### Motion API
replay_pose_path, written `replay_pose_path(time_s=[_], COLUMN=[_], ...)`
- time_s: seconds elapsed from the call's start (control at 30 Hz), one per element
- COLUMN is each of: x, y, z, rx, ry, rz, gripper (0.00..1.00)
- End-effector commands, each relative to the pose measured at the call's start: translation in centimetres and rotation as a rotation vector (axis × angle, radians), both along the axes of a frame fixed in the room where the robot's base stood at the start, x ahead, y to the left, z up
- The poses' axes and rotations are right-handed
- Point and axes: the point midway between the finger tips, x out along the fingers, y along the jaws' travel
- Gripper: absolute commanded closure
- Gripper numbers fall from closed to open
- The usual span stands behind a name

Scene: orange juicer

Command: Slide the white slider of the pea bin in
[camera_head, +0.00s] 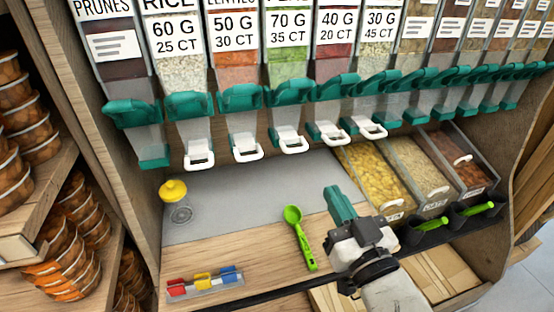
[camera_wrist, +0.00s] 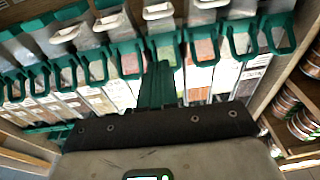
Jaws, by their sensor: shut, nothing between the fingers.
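The pea bin (camera_head: 288,68) holds green peas and is labelled 70 G, 35 CT, in the middle of the upper row. Its white slider (camera_head: 290,141) sticks out below the teal spout, its loop handle toward me. In the wrist view the pea bin's slider appears to be the white one at the top middle (camera_wrist: 158,11). My gripper (camera_head: 335,194) has teal fingers, shut and empty. It is below and right of the pea slider, over the counter, apart from it. In the wrist view its fingers (camera_wrist: 157,75) point toward the row of spouts.
White sliders also stick out of the rice (camera_head: 199,156), lentil (camera_head: 247,151) and neighbouring bins. On the counter (camera_head: 245,195) are a yellow-topped jar (camera_head: 175,197), a green spoon (camera_head: 299,236) and coloured clips (camera_head: 204,282). Open food bins (camera_head: 375,177) stand right. Bowl shelves are left.

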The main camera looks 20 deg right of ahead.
Motion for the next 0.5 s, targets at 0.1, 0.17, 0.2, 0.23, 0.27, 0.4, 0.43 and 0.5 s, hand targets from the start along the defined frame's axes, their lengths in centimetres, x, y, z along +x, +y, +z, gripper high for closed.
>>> replay_pose_path(time_s=[0.1,0.17,0.2,0.23,0.27,0.4,0.43,0.5], x=[0.5,1.1,1.6,2.1,2.6,5.2,5.8,7.2], y=[0.2,0.2,0.3,0.3,0.3,0.4,0.4,0.4], z=[0.6,0.7,0.8,0.9,1.0,1.5,1.6,1.7], rx=[0.0,0.0,0.0,0.0,0.0,-0.001,-0.001,-0.001], ry=[-0.019,-0.019,-0.019,-0.019,-0.018,-0.017,-0.017,-0.017], rz=[0.005,0.005,0.005,0.005,0.005,0.005,0.004,0.004], gripper=[1.0,1.0,1.0,1.0,1.0,1.0,1.0,1.0])
